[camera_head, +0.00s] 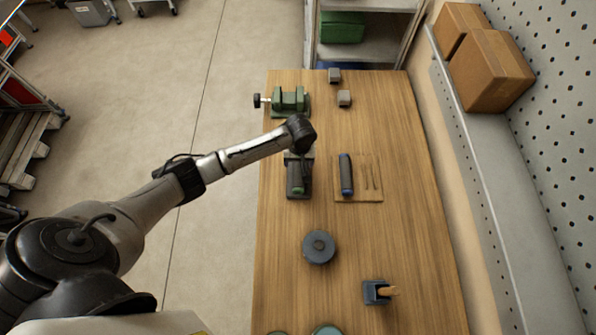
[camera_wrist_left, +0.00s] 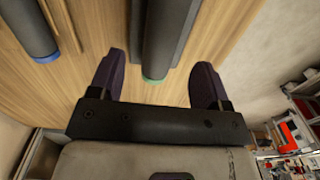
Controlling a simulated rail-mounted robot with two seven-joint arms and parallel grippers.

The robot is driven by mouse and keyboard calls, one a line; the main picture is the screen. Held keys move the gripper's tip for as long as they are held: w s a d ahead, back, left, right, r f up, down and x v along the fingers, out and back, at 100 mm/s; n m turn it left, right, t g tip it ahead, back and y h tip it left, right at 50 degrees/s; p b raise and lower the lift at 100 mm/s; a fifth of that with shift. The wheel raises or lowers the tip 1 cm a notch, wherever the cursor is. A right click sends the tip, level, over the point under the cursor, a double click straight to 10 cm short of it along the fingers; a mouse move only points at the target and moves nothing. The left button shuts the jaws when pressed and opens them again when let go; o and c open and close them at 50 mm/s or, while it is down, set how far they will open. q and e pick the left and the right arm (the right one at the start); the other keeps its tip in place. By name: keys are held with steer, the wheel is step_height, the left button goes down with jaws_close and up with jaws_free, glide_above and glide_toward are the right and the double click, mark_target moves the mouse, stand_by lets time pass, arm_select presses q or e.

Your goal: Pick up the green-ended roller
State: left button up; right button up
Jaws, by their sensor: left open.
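The green-ended roller (camera_head: 298,190) is dark with a green end cap and lies in a dark grey holder (camera_head: 289,187) on the left part of the wooden table. In the left wrist view the roller (camera_wrist_left: 162,35) lies between dark walls, its green end towards me. My left gripper (camera_head: 300,160) is right above the roller in the head view and hides part of it. In the left wrist view the left gripper (camera_wrist_left: 158,75) is open, its two dark fingers on either side of the green end. Whether they touch anything is unclear. My right gripper is not in view.
A blue-ended roller (camera_head: 346,175) lies on a wooden board (camera_head: 371,194) just right of the holder. A green vise (camera_head: 290,101) and two small grey blocks stand behind. A grey reel (camera_head: 318,247) and a blue block-like holder (camera_head: 375,292) stand nearer. The right side is clear.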

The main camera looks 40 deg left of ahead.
mark_target(298, 167)
arm_select(q)
steer(key=shift+s+f, duration=0.15)
steer(key=shift+f, duration=1.1)
steer(key=shift+s+f, duration=0.1)
steer(key=shift+f, duration=1.15)
steer(key=shift+c, duration=0.3)
steer(key=c, duration=1.1)
